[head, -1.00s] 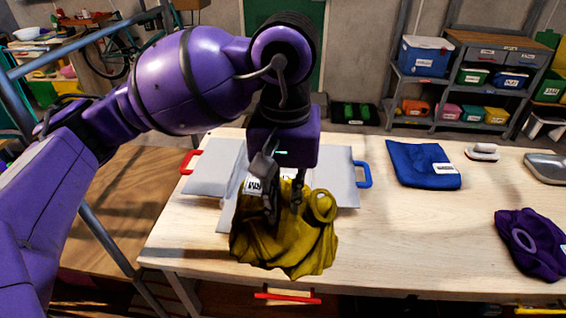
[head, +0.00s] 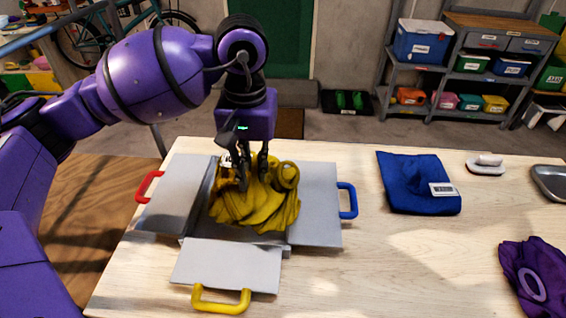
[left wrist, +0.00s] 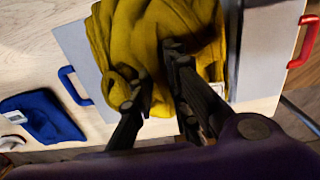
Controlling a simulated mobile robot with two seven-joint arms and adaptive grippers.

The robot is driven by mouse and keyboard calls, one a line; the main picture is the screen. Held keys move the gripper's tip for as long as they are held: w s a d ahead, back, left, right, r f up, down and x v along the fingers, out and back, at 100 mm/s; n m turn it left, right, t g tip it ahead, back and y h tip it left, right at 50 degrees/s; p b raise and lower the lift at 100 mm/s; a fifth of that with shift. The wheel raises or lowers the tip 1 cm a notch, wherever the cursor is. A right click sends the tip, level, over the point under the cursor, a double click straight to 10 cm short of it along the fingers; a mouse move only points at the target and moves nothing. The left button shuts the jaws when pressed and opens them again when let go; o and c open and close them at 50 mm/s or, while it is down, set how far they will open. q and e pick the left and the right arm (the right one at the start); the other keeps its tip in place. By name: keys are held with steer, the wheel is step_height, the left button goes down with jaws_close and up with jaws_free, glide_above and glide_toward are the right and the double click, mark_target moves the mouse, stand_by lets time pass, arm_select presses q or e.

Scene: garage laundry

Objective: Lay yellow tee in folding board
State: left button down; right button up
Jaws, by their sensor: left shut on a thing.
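The yellow tee (head: 262,208) is a bunched heap over the middle panel of the grey folding board (head: 315,215). The board has a red handle on the left, a blue handle on the right and a yellow handle in front. My left gripper (head: 253,182) comes down from above and is shut on the tee's upper part. In the left wrist view the tee (left wrist: 105,40) hangs at the fingers (left wrist: 155,75), with the board (left wrist: 262,50) behind it. Whether the tee's underside touches the board is hard to tell. My right gripper is not in view.
A folded blue garment (head: 415,185) with a white label lies right of the board. A purple garment (head: 530,280) lies at the table's right front. A white brush-like item (head: 486,165) and a metal tray (head: 552,182) sit at the back right. Bare table lies between the board and these.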

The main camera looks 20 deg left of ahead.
arm_select(q)
steer(key=w+a+f, duration=0.1)
steer(key=f, duration=0.1)
steer(key=w+a+f, duration=0.1)
steer(key=a+f, duration=0.1)
steer(key=w+a+f, duration=0.1)
steer(key=f, duration=0.1)
steer(key=shift+a, duration=0.25)
steer(key=shift+a+f, duration=0.2)
steer(key=shift+f, duration=1.8)
steer(key=c, duration=1.7)
jaws_free()
steer(key=shift+r, duration=0.1)
step_height(320, 180, up, 12)
steer(key=shift+r, duration=0.2)
